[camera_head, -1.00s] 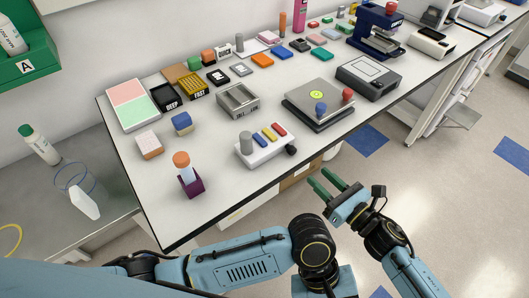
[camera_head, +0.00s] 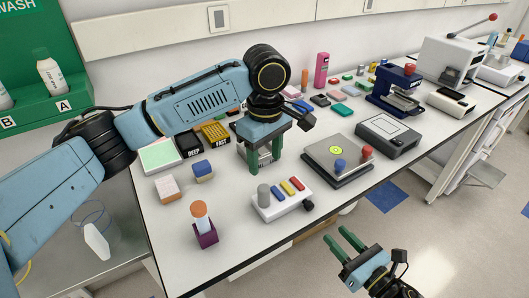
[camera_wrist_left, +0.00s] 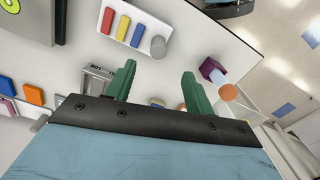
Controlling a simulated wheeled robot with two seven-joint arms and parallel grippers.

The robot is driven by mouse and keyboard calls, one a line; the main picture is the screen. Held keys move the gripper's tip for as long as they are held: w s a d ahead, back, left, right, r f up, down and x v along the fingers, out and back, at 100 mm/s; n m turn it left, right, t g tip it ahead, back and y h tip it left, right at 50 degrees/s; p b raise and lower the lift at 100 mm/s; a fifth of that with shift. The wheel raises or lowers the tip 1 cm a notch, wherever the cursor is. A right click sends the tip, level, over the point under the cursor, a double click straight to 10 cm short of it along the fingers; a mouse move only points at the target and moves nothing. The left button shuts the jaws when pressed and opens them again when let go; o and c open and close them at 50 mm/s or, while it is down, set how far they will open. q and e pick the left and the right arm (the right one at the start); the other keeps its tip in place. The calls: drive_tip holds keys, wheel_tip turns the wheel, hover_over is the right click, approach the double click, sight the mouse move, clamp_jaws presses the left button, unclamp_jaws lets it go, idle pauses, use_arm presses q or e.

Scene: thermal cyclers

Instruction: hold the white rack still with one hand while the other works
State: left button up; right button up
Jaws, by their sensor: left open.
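A white block (camera_head: 283,200) with blue, yellow and red bars and a grey cylinder sits near the table's front edge; it is the likeliest white rack. It also shows in the left wrist view (camera_wrist_left: 147,22), ahead of the fingers. A silver open-topped box (camera_wrist_left: 98,76) shows beside one finger in the left wrist view; in the head view my left arm mostly hides it. My left gripper (camera_head: 264,160) is open, pointing down over the table behind the white block; the gap between its fingers (camera_wrist_left: 158,84) looks empty. My right gripper (camera_head: 337,238) is open and empty beyond the front edge.
A purple holder (camera_head: 205,237) with an orange-capped tube stands left of the white block. Blue (camera_head: 203,170) and pinkish (camera_head: 167,188) blocks stand at left.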

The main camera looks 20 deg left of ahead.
sight(264, 187)
use_arm(q)
drive_tip(key=f, duration=1.2)
drive_tip(key=shift+w+a+f, duration=0.15)
drive_tip(key=shift+a+f, duration=0.05)
drive_tip(key=shift+f, duration=0.2)
clamp_jaws()
idle(0.6)
